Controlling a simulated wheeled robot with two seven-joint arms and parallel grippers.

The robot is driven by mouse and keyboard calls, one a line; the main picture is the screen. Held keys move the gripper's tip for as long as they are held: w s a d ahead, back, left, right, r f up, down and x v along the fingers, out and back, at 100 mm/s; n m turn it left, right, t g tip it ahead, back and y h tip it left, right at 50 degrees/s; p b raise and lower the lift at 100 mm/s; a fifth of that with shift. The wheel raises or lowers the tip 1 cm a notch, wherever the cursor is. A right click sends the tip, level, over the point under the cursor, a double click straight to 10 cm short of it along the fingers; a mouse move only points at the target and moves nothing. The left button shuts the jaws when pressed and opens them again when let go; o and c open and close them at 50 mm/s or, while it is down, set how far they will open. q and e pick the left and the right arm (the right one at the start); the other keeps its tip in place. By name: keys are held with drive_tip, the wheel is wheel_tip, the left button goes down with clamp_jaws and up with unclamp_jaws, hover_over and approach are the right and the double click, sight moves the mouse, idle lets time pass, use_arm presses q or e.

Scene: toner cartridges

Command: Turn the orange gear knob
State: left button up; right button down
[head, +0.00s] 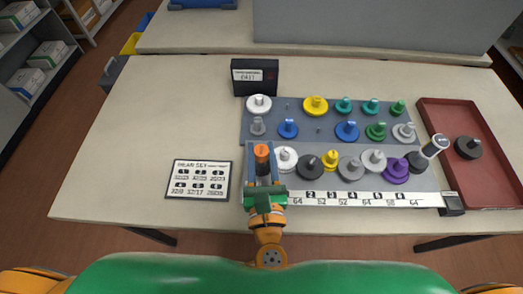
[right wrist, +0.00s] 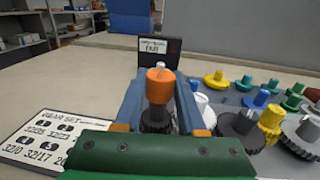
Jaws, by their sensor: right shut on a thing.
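The orange gear knob (head: 261,150) stands upright at the left front of the grey gear board (head: 330,118). My right gripper (head: 262,158) reaches in from the front, with one blue finger on each side of the knob. It is shut on the knob; the exact contact is partly hidden by the fingers. My left gripper is not in view.
Several white, black, yellow, blue, green and purple gears stand close on the right, including a white gear (head: 286,155). A black display box (head: 255,77) stands behind. A printed card (head: 198,180) lies left. A red tray (head: 487,180) with a dark gear is far right.

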drive_tip(key=shift+r+n+y+p, duration=0.1)
drive_tip(key=shift+n+y+p, duration=0.45)
drive_tip(key=shift+y, duration=0.45)
drive_tip(key=shift+d+n+g+y+p, duration=0.1)
drive_tip(key=shift+n+g+y+p, duration=0.3)
drive_tip(key=shift+n+y, duration=0.65)
drive_tip(key=shift+n+g+y, duration=0.7)
drive_tip(key=shift+y, duration=0.55)
drive_tip(key=shift+w+n+g+y, duration=0.1)
drive_tip(key=shift+n+g+y, duration=0.35)
drive_tip(key=shift+y, duration=0.25)
drive_tip(key=n+g+y+b, duration=0.1)
drive_tip(key=y, duration=0.1)
drive_tip(key=n+g+y+b, duration=0.2)
drive_tip(key=shift+f, duration=0.3)
drive_tip(key=n+g+y+b, duration=0.2)
drive_tip(key=g, duration=0.1)
drive_tip(key=shift+n+g, duration=0.25)
drive_tip(key=shift+n, duration=0.1)
drive_tip(key=shift+r+n+g+y+b, duration=0.15)
drive_tip(key=shift+n+g+y+b, duration=0.2)
drive_tip(key=shift+g+b, duration=0.2)
